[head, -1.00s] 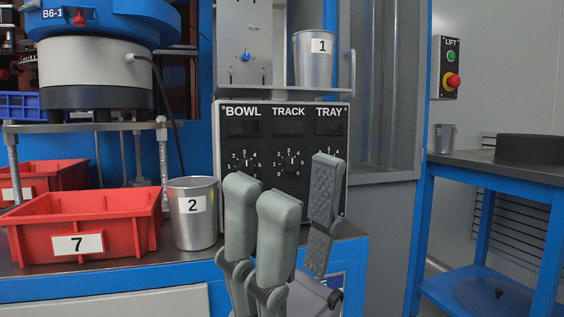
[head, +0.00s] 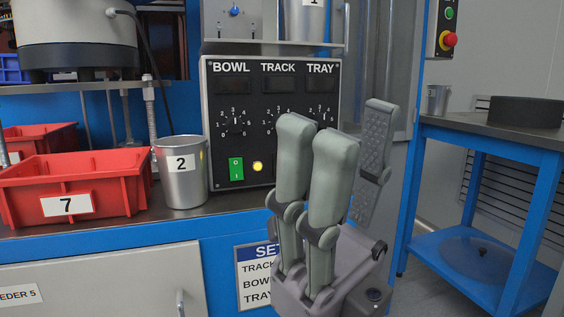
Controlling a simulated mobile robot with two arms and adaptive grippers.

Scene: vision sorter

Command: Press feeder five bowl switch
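The control panel (head: 213,120) stands upright on the bench with columns marked BOWL, TRACK and TRAY. Under the BOWL dial (head: 234,122) is a green rocker switch (head: 236,170), marked O above and I below. A round yellow lamp (head: 257,167) beside it looks lit. My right gripper (head: 348,128) is in front of the panel, to the right of the green switch and apart from it. Its fingers are spread, with nothing between them. They hide the lower TRACK and TRAY parts of the panel. My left gripper is out of view.
A metal cup marked 2 (head: 181,180) stands just left of the panel, beside a red bin marked 7 (head: 110,194). Another cup (head: 312,22) is on the shelf above. A lift box with a red button (head: 448,39) and a blue table (head: 536,190) are at the right.

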